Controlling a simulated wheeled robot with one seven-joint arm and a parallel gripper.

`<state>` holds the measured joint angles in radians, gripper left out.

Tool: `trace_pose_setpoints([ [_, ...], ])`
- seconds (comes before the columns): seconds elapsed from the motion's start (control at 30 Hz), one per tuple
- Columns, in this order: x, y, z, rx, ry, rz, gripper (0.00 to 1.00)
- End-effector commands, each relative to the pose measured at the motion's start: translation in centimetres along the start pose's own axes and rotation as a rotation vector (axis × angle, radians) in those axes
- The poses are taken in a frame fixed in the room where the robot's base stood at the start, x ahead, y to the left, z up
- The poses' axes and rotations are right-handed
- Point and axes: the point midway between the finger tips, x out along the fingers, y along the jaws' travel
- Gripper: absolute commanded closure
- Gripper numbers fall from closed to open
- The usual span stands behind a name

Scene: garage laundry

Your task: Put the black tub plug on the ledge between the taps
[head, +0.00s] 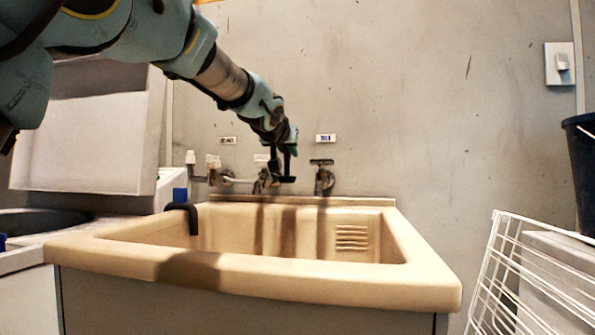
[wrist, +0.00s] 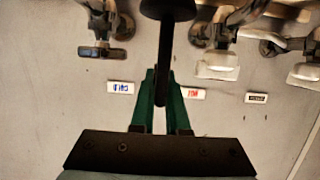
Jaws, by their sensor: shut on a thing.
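My gripper (head: 285,146) is shut on the stem of the black tub plug (head: 287,179), which hangs below the fingers in front of the wall. In the wrist view the green fingertips (wrist: 163,82) pinch the plug's long stem, and its round disc (wrist: 168,9) is at the top edge. The tap under the blue label (head: 323,179) is right of the plug; the white-handled tap (head: 261,181) is left of it. The ledge (head: 300,200) runs along the back of the beige tub, below the plug. The plug appears above the ledge, apart from it.
The beige tub (head: 280,287) stands open in front. A dark hose (head: 190,215) hooks over its left side. More taps and pipes (head: 214,170) are farther left. A washer with a raised lid (head: 85,140) stands left, a white wire rack (head: 530,275) right.

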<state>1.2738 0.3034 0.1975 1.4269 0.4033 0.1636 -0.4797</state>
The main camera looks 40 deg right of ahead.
Motion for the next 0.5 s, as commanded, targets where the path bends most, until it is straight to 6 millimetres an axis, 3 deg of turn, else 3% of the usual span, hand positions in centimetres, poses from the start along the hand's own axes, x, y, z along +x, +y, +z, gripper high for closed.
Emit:
trace_pose_setpoints([
  [0.2, 4.9, -0.1, -1.6, -0.001, 0.0, -0.001, 1.0],
  [0.5, 8.9, -0.1, -2.3, -0.001, -0.002, 0.0, 1.0],
])
